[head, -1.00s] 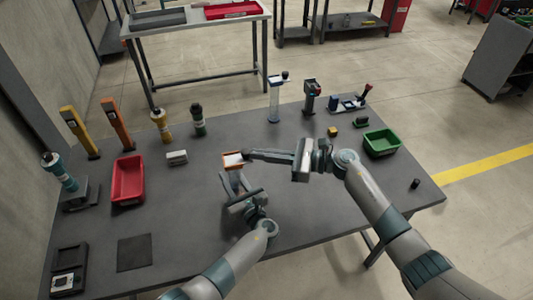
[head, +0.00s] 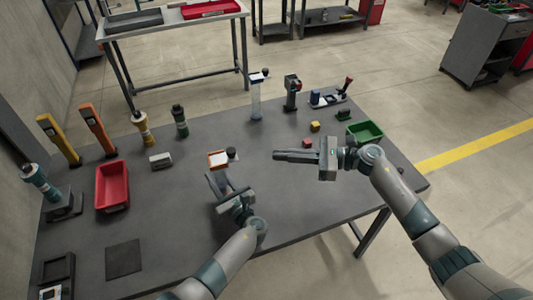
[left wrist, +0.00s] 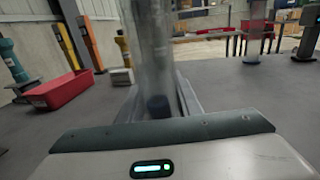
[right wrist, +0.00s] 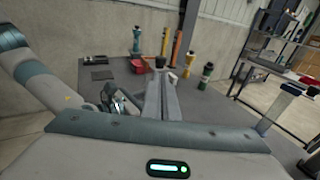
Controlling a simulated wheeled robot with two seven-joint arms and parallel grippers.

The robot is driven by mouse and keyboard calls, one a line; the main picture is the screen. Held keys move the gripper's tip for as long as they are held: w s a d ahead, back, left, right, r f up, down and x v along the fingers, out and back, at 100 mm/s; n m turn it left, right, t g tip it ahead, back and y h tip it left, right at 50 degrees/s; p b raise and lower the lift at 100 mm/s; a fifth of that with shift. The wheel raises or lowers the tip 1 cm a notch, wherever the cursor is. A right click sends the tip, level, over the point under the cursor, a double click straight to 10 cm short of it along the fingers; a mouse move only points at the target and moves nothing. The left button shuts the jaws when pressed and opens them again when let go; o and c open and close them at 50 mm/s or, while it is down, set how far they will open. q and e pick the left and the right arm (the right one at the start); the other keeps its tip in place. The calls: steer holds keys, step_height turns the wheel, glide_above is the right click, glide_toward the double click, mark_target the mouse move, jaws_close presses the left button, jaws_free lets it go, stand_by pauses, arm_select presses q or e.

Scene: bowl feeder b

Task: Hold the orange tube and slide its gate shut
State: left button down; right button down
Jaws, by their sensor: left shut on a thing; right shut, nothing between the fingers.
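The orange tube (head: 218,160) stands roughly upright near the middle of the table, with an orange-rimmed, pale top and a dark knob (head: 231,153) at its right end. My left gripper (head: 218,181) is shut on its body. In the left wrist view the clear tube (left wrist: 148,60) rises between the fingers, with something dark inside low down. My right gripper (head: 278,156) is shut and empty, to the right of the tube and apart from it. I cannot tell from the small top whether the gate is fully shut.
A second clear tube (head: 256,98) stands at the back edge. A red cube (head: 307,143) and a yellow cube (head: 315,126) lie beyond my right gripper, near a green bin (head: 365,131). A red bin (head: 112,186) is at left. The front right table is clear.

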steer(key=shift+v, duration=1.45)
arm_select(q)
steer(key=c, duration=1.2)
jaws_free()
steer(key=v, duration=1.2)
